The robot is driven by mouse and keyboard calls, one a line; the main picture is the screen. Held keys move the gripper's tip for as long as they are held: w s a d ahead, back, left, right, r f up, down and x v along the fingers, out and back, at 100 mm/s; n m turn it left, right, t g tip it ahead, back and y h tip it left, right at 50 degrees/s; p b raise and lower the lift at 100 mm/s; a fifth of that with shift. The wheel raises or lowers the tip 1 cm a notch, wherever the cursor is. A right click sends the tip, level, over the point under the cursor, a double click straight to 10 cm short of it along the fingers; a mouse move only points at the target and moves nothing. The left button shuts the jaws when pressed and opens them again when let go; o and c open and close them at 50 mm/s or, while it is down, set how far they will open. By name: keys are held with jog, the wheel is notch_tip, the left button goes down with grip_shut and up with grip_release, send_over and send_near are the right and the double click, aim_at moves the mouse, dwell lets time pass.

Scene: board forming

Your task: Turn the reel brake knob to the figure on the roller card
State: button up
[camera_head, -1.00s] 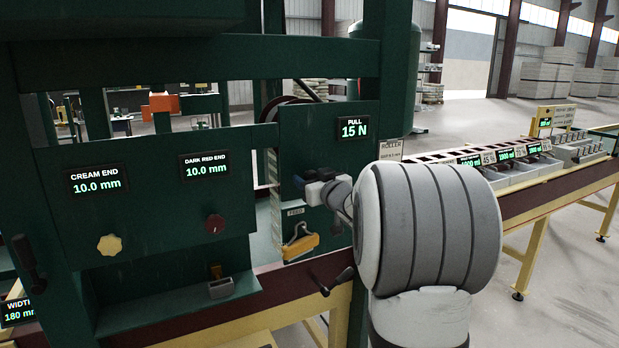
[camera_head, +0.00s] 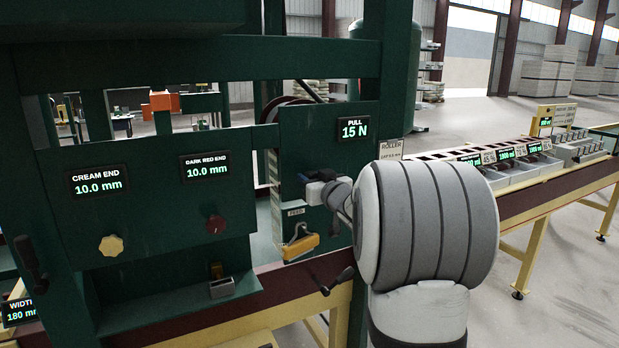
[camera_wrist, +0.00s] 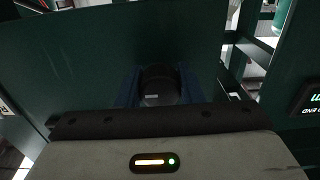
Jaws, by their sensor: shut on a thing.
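The reel brake knob (camera_wrist: 160,84) is dark and round with a small pale mark, on a green panel in the wrist view. My gripper (camera_wrist: 159,92) has its two blue fingers on either side of it, shut on it. In the head view my gripper (camera_head: 305,181) reaches the green panel from the right, below the pull display (camera_head: 354,128), which reads 15 N. The knob is mostly hidden there. The roller card (camera_head: 391,149) is right of the panel; its lower part is behind my arm and its figure is not readable.
A yellow feed handle (camera_head: 300,243) hangs below my gripper, with a dark crank (camera_head: 335,281) lower right. Left are a cream knob (camera_head: 111,245) and a dark red knob (camera_head: 216,224), under displays reading 10.0 mm. A bench (camera_head: 540,195) with trays runs right.

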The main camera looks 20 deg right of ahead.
jog(key=o, duration=1)
jog(key=shift+c, duration=0.2)
jog(key=shift+s, duration=0.25)
jog(key=s+b, duration=0.1)
jog(key=s, duration=0.6)
jog(key=shift+s+b, duration=0.15)
jog(key=shift+b, duration=0.2)
jog(key=shift+d, duration=0.1)
